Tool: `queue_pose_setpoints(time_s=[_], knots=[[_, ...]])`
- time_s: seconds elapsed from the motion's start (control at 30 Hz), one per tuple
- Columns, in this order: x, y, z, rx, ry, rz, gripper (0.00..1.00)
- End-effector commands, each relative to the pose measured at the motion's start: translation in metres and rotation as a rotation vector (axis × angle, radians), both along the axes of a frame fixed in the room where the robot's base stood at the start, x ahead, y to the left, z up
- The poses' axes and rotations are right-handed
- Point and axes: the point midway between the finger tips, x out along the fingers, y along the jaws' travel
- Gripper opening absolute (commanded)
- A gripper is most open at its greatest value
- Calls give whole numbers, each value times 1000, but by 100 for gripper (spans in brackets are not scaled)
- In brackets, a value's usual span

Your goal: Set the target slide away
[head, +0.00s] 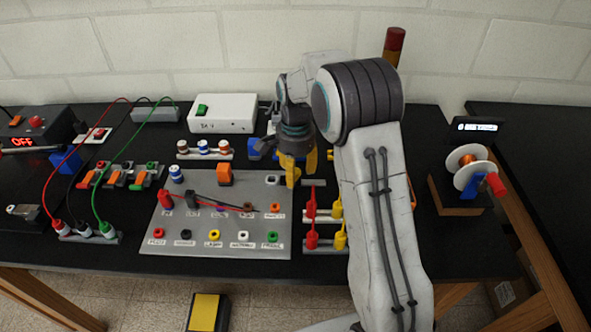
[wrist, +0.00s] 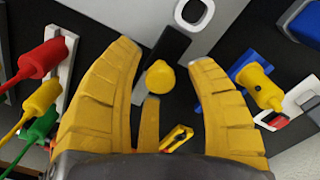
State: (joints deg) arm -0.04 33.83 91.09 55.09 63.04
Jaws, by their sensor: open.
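My gripper (head: 298,178) has thick yellow fingers and hangs over the black bench at the right end of the grey socket panel (head: 225,249). In the wrist view my gripper (wrist: 170,85) is open, its fingers spread wide. A round yellow knob (wrist: 160,76) shows between the fingers, apart from both. A dark grey bar (wrist: 166,56) lies just beyond it. A small yellow piece (wrist: 177,138) sits nearer the palm. I cannot tell which of these is the target slide. My arm hides part of the bench in the head view.
Red and yellow plugs (head: 312,238) stand on pale rails beside my arm. A blue piece with a yellow knob (wrist: 258,86) lies right of the fingers. A spool (head: 474,167) stands on the right. A white box (head: 222,113) stands at the back.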

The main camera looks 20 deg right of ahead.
Motion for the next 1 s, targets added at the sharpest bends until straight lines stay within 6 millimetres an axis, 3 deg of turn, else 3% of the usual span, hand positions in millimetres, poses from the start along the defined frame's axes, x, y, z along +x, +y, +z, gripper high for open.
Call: queue_pose_setpoints(time_s=[0.17,0.77,1.0], knots=[[0,0,0,0,0,0,53],[0,0,0,0,0,0,0],[0,-1,0,0,0,-1,0]])
